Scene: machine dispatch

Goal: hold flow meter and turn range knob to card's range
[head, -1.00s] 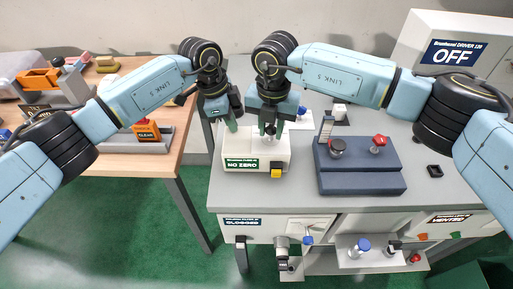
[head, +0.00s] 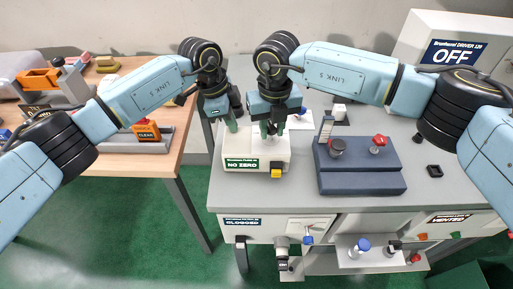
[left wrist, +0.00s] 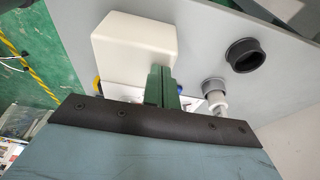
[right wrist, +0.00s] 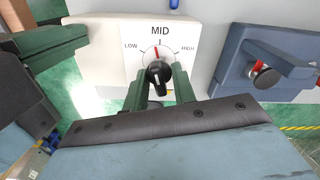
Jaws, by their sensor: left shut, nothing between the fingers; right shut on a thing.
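The flow meter (head: 261,147) is a white box on the grey bench. Its front label reads NO ZERO. In the right wrist view its dial plate (right wrist: 105,48) is marked LOW, MID and HIGH. My right gripper (right wrist: 158,90) is shut on the black range knob (right wrist: 158,76), and a red mark above the knob points close to MID. In the head view the fingers of my right gripper (head: 268,131) reach down onto the meter's top. My left gripper (head: 232,124) is shut and empty beside the meter's back left; the left wrist view shows its fingers (left wrist: 160,84) close to the white housing (left wrist: 133,42). I cannot make out the range card.
A dark blue fixture (head: 360,180) with black and red knobs stands right of the meter. A box reading OFF (head: 455,50) is at the back right. A wooden table (head: 140,160) stands left across a gap. The bench's right front has free room.

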